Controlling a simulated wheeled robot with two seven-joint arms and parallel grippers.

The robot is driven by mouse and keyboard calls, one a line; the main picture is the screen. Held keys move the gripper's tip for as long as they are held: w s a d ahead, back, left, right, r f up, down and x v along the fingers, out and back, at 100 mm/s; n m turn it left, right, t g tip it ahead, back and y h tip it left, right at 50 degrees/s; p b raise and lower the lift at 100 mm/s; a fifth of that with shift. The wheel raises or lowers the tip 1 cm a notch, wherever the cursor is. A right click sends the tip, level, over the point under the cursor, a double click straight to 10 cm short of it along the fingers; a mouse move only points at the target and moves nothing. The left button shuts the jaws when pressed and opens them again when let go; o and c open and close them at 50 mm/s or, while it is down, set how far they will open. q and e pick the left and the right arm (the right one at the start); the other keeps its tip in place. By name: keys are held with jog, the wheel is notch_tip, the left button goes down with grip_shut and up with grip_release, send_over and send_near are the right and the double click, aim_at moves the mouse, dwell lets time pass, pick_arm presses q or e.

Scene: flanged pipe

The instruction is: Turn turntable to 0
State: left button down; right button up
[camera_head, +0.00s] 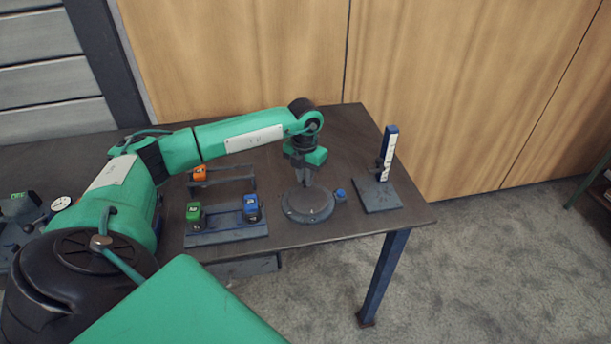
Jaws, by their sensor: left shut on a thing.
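The turntable (309,209) is a round dark grey disc lying flat on the table, with a small blue knob or part (341,195) at its right side. My left gripper (304,184) points down at the back of the disc, its fingers close together. It is shut on a part of the turntable that its fingers mostly hide. The turntable's markings are too small to read. My right gripper is not in the view.
A rack (228,230) with a green block (194,217) and a blue block (252,208) stands left of the turntable. An orange block (199,174) sits behind. A dark stand with a blue and white upright scale (388,153) is at right.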

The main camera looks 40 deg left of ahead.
pick_arm(q)
jog(key=c, duration=1.4)
grip_release()
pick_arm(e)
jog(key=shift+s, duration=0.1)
pick_arm(q)
jog(key=shift+o, duration=0.2)
